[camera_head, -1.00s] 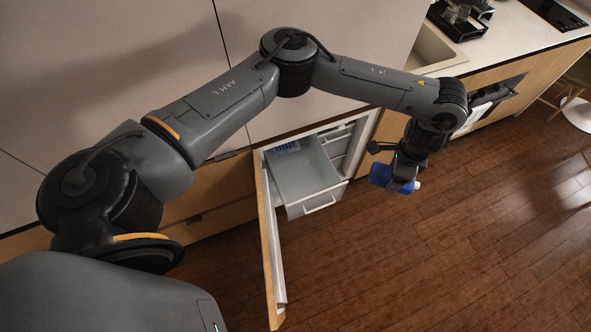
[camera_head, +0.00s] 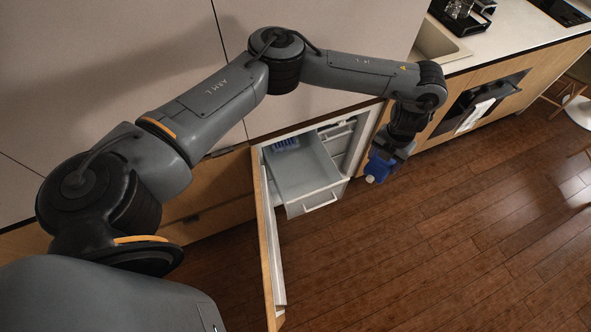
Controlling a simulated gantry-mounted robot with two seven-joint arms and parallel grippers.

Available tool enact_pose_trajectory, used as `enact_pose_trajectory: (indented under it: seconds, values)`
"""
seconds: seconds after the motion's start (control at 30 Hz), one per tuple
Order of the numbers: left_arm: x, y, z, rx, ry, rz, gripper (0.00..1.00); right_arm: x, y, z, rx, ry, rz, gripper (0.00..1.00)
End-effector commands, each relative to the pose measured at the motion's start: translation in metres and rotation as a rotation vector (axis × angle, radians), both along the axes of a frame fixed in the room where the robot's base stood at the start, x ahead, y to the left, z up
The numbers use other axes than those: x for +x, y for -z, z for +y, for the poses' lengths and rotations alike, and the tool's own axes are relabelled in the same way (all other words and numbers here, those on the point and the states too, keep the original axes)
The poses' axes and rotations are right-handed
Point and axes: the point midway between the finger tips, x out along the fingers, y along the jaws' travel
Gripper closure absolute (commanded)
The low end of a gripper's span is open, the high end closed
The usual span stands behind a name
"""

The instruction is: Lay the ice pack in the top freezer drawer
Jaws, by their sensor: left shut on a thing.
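A blue ice pack (camera_head: 379,166) with a pale cap-like end hangs in my left gripper (camera_head: 387,155), which is shut on it. The gripper is just right of the open freezer, above the floor. The top freezer drawer (camera_head: 306,181) is pulled out, pale grey with a front handle (camera_head: 320,203). A blue ribbed item (camera_head: 285,144) lies at its back left. The ice pack is apart from the drawer, to its right. My right gripper is not in view.
The freezer door (camera_head: 270,240) stands open on the drawer's left side. A counter with a sink (camera_head: 437,45) and an oven with a towel (camera_head: 474,115) are at the right. The wooden floor (camera_head: 430,250) in front is clear.

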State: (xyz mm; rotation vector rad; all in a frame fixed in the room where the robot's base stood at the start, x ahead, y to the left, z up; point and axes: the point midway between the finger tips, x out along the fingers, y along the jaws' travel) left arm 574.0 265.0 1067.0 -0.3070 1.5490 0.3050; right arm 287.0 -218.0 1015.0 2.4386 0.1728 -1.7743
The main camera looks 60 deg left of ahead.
Motion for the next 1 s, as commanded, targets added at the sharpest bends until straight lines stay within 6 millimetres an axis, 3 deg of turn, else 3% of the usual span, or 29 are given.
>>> enact_pose_trajectory:
  seconds: [0.03,0.37,0.53,0.73,1.0]
  values:
    - [0.0,0.014,0.008,-0.001,0.077,0.0,0.81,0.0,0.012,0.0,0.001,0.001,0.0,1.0]
    - [-0.008,0.087,0.07,0.0,0.643,0.0,0.81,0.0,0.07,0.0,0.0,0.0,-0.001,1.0]
    - [-0.021,0.145,0.118,-0.001,0.891,0.001,0.81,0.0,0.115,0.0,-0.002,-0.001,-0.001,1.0]
    - [-0.044,0.21,0.175,-0.001,0.993,0.001,0.81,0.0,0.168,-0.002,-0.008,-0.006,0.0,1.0]
    - [-0.081,0.283,0.237,-0.001,0.918,0.001,0.81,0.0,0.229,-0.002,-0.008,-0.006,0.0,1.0]
